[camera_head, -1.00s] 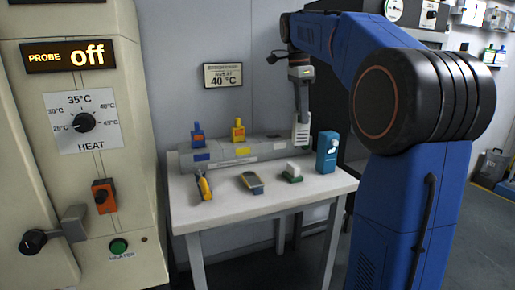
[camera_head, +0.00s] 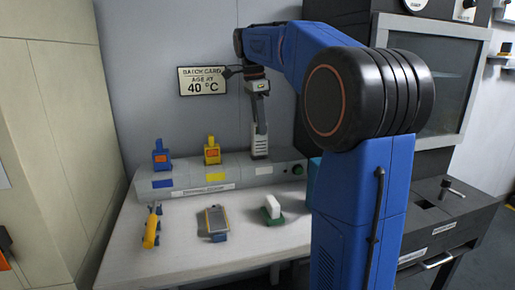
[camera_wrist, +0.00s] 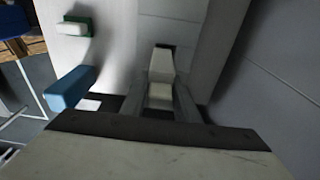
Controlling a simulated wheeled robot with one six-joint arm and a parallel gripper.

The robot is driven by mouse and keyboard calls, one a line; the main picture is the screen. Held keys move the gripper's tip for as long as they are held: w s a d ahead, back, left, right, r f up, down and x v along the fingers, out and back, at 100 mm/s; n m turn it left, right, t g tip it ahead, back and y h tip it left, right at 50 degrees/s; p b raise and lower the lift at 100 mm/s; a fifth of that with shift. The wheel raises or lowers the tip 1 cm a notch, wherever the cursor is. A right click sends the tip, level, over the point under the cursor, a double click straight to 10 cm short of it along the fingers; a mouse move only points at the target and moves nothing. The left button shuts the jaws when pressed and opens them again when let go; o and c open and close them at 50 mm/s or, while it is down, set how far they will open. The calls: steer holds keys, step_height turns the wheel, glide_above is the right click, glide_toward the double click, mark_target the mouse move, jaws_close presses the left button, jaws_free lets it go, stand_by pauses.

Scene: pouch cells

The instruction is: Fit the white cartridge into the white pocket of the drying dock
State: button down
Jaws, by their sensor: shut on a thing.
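My gripper (camera_head: 259,132) points down over the right part of the grey drying dock (camera_head: 225,183). It is shut on the white cartridge (camera_head: 260,147), which hangs upright below the fingers. In the wrist view the cartridge (camera_wrist: 161,66) sits between the two fingers (camera_wrist: 161,97), with a small dark patch just beyond it. The cartridge's lower end appears at the dock's top, above the white label (camera_head: 263,170). I cannot tell whether it is inside the white pocket or just above it. The pocket opening is hidden in the head view.
A blue cartridge (camera_head: 162,157) and a yellow cartridge (camera_head: 212,152) stand in the dock to the left. On the white table (camera_head: 180,256) are a yellow tool (camera_head: 151,228), a grey flat device (camera_head: 215,220) and a white block (camera_head: 272,206) on a green base. A blue box (camera_wrist: 70,88) stands nearby.

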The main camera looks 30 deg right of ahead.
mark_target(259, 140)
steer(key=shift+w+d+f, duration=0.1)
steer(key=shift+w+f, duration=0.1)
steer(key=shift+f, duration=0.3)
steer(key=shift+w+d+f, duration=0.1)
steer(key=shift+w+f, duration=0.1)
steer(key=shift+f, duration=0.25)
steer(key=shift+a+f, duration=0.1)
steer(key=shift+f, duration=2.05)
steer(key=c, duration=1.4)
jaws_free()
steer(key=shift+f, duration=0.15)
steer(key=r, duration=0.4)
steer(key=a+r, duration=0.1)
steer(key=r, duration=0.7)
steer(key=shift+w+a+r, duration=0.1)
steer(key=shift+w+a, duration=0.1)
